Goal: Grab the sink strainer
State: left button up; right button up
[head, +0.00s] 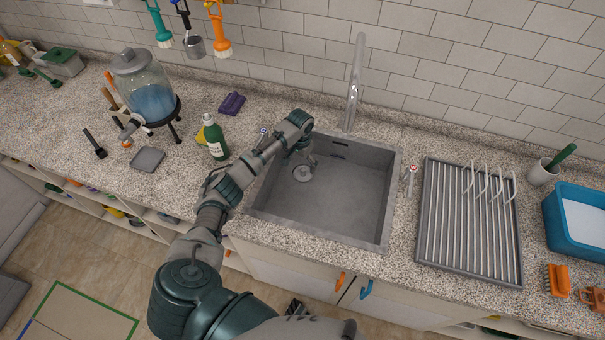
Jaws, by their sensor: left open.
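The sink strainer (302,174) is a small round grey piece on the floor of the grey sink (345,205), near its left side. My left gripper (309,159) reaches over the sink's left rim and points down just above the strainer. Its fingers are small and partly hidden by the wrist, and nothing shows held in them. I cannot tell whether the fingertips touch the strainer. My right gripper is not in view.
A tall faucet (354,85) stands behind the sink. A green bottle (215,138) stands left of my forearm. A drying rack (468,222) lies to the right. A blue tub (577,222) stands further right. The rest of the basin is clear.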

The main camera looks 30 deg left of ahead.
aim_at(304, 170)
pick_arm(q)
jog(key=shift+d+f, duration=0.25)
jog(key=shift+f, duration=0.45)
jog(key=f, duration=0.3)
jog(key=f+b, duration=0.1)
jog(key=shift+w+d+f, duration=0.15)
jog(key=shift+w+f, duration=0.05)
jog(key=shift+w, duration=0.2)
jog(key=shift+f, duration=0.25)
jog(key=shift+a, duration=0.25)
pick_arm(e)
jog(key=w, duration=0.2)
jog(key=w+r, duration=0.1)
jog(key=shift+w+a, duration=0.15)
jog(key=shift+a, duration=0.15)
